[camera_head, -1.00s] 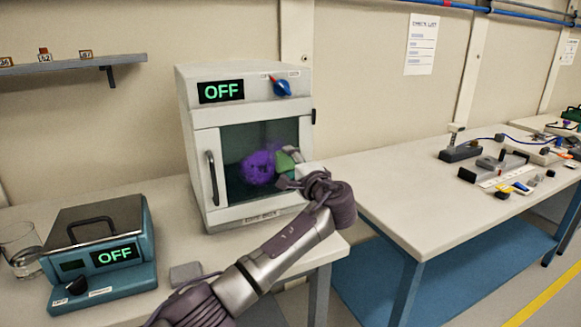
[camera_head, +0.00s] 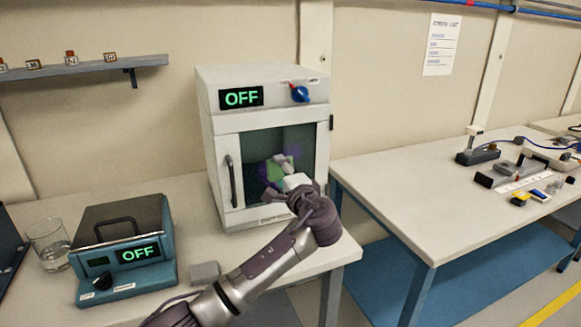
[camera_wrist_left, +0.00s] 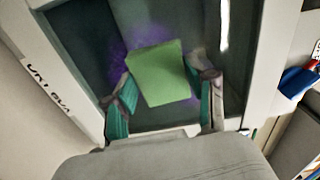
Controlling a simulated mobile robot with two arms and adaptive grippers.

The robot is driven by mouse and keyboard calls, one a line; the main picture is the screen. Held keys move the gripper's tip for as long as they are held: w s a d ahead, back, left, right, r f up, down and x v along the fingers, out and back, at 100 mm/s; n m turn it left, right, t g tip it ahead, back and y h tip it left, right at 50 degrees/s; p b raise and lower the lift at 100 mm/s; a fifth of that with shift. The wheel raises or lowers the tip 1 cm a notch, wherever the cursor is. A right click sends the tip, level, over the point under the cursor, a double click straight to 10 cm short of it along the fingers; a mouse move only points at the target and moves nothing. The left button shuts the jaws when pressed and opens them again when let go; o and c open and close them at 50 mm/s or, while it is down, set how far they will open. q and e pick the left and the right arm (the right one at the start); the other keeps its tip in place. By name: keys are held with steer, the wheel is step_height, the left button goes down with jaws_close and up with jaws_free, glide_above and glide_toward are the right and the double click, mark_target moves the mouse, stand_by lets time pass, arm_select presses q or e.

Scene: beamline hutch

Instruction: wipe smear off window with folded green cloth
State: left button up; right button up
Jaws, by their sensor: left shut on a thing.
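My left gripper (camera_head: 285,184) is at the window (camera_head: 242,150) of the white cabinet (camera_head: 215,122), with its arm coming up from the bottom. It is shut on the folded green cloth (camera_head: 275,172). In the left wrist view the cloth (camera_wrist_left: 160,75) lies between the fingertips (camera_wrist_left: 163,90), flat before the dark glass. Purple smear (camera_head: 293,151) shows around the cloth's edges; in the left wrist view, purple patches (camera_wrist_left: 122,50) show left of and above it. The cloth and gripper hide part of the smear. Whether the cloth touches the glass is hard to tell. My right gripper is not in view.
The cabinet has a handle (camera_head: 231,180) left of the window and a blue knob (camera_head: 300,93) above. A teal hot plate device (camera_head: 125,275) reading OFF and a glass beaker (camera_head: 48,245) stand at left. A second table (camera_head: 400,185) holds tools at right.

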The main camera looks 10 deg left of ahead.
mark_target(302, 154)
arm_select(q)
steer(key=shift+s+a, duration=0.4)
steer(key=shift+a, duration=0.25)
steer(key=shift+s+a+r+p, duration=0.15)
steer(key=shift+s+a+p, duration=0.45)
steer(key=shift+a+p, duration=0.35)
steer(key=shift+s+a, duration=0.45)
steer(key=shift+a, duration=0.25)
steer(key=shift+r+p, duration=1.25)
steer(key=shift+p, duration=0.05)
steer(key=shift+w+d+f+b, duration=0.1)
steer(key=shift+d+b, duration=0.2)
steer(key=shift+d, duration=0.05)
steer(key=shift+w+d+f+b, duration=0.1)
steer(key=shift+w+d+b, duration=0.15)
steer(key=shift+w+d, duration=0.35)
steer(key=shift+w+d+b, duration=0.25)
steer(key=shift+w+d, duration=0.05)
steer(key=shift+d, duration=0.5)
steer(key=w+d+b, duration=0.2)
steer(key=d, duration=0.1)
steer(key=shift+w+d, duration=0.15)
steer(key=shift+w, duration=0.05)
steer(key=shift+w+d+b, duration=0.4)
steer(key=shift+d+b, duration=0.15)
steer(key=shift+d, duration=0.05)
steer(key=shift+w+d+b, duration=0.65)
steer(key=shift+w+d, duration=0.1)
steer(key=shift+d, duration=0.25)
